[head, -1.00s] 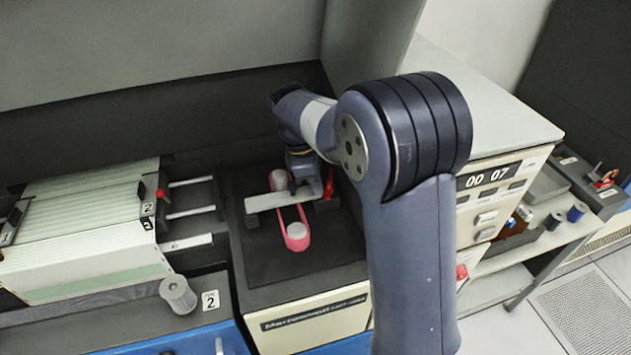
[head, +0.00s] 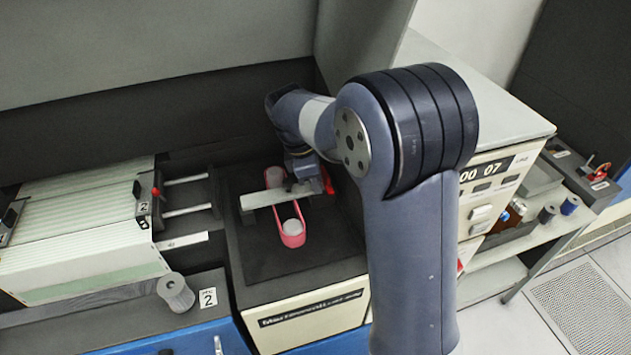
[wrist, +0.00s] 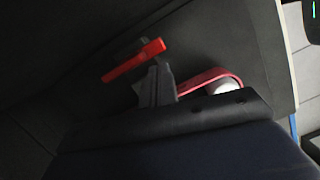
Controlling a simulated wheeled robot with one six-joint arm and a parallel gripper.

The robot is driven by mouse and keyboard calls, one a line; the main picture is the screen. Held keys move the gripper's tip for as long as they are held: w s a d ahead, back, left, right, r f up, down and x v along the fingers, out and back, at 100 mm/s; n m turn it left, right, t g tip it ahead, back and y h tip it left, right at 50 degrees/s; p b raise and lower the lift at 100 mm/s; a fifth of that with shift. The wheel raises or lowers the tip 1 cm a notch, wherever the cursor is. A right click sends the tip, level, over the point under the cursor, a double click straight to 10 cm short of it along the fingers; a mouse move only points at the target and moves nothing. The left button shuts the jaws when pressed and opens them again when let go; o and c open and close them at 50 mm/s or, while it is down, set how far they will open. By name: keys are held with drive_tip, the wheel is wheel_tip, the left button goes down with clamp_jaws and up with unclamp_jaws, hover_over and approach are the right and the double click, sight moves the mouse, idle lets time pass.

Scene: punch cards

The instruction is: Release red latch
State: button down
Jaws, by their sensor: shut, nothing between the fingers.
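The red latch (head: 328,182) shows at the right end of a pale crossbar (head: 262,199), partly behind my gripper in the head view. In the wrist view the red latch (wrist: 133,60) is a slim red bar lying aslant across the tips of my gripper (wrist: 157,75). My gripper (head: 303,186) is shut and empty, low over the right end of the crossbar. It is very close to the latch; I cannot tell whether they touch. The pink loop (head: 292,240) passes under the crossbar around a whitish roller (head: 292,227).
A card rack (head: 85,225) with a small red knob (head: 156,191) stands at left beside metal rails. A grey spool (head: 176,292) sits in front of it. A cream cabinet (head: 490,200) and a shelf with spools stand at right. The dark deck front is clear.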

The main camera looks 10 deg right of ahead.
drive_tip(key=shift+w+a+r+p, duration=0.1)
drive_tip(key=shift+w+a+p, duration=0.2)
drive_tip(key=shift+w+p, duration=0.4)
drive_tip(key=b+v, duration=0.1)
drive_tip(key=v, duration=0.9)
drive_tip(key=shift+r+b, duration=0.35)
drive_tip(key=p+x, duration=0.1)
drive_tip(key=x, duration=1)
drive_tip(key=shift+p, duration=0.35)
drive_tip(key=shift+s+f+b, duration=0.1)
drive_tip(key=shift+s+b, duration=0.2)
drive_tip(key=shift+b, duration=0.25)
drive_tip(key=shift+s+d, duration=0.2)
drive_tip(key=shift+s, duration=0.2)
